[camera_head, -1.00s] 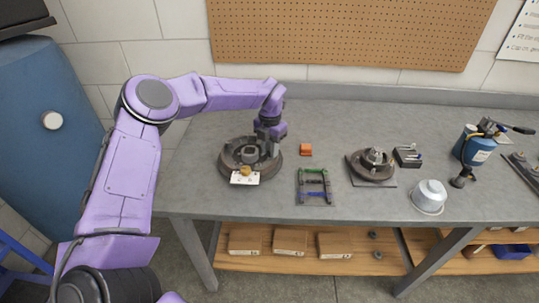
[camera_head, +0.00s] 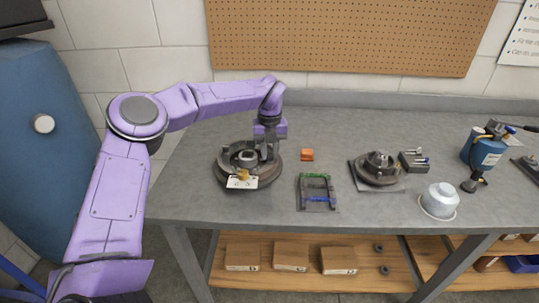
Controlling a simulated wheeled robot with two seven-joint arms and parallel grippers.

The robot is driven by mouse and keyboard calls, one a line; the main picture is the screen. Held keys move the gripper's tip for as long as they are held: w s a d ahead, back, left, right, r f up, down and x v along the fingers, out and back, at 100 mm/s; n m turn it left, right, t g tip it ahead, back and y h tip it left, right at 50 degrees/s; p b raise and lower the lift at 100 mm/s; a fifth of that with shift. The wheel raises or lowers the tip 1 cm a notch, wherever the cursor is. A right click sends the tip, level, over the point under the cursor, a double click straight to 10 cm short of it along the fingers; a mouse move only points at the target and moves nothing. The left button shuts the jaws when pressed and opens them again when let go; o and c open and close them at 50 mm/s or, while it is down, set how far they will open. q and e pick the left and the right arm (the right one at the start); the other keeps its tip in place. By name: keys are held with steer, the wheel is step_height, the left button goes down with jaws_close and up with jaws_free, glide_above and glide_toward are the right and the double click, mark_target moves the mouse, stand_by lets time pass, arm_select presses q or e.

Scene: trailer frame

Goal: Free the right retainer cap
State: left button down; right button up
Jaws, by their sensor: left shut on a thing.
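A round brown drum assembly (camera_head: 226,178) lies on the left part of the grey workbench, with a raised hub (camera_head: 247,158) in its middle. A white card with a small orange-tan piece (camera_head: 243,175) is at its front edge. My left gripper (camera_head: 268,155) points down over the right inner side of the drum, its fingers among the drum's parts. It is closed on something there. The retainer cap itself is too small to make out, and the fingers partly hide that spot. My right gripper is not in view.
An orange block (camera_head: 307,155) and a small rack with green and blue bars (camera_head: 317,192) stand right of the drum. Farther right are a second hub assembly (camera_head: 379,169), a dark tool holder (camera_head: 413,161), a white-silver cup (camera_head: 439,201) and a blue canister (camera_head: 484,150).

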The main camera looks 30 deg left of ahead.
mark_target(269, 155)
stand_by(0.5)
arm_select(q)
steer(key=c, duration=0.9)
jaws_free()
steer(key=shift+a+f, duration=0.1)
steer(key=shift+w, duration=0.15)
step_height(269, 155, up, 10)
steer(key=shift+r, duration=0.2)
steer(key=shift+f, duration=0.1)
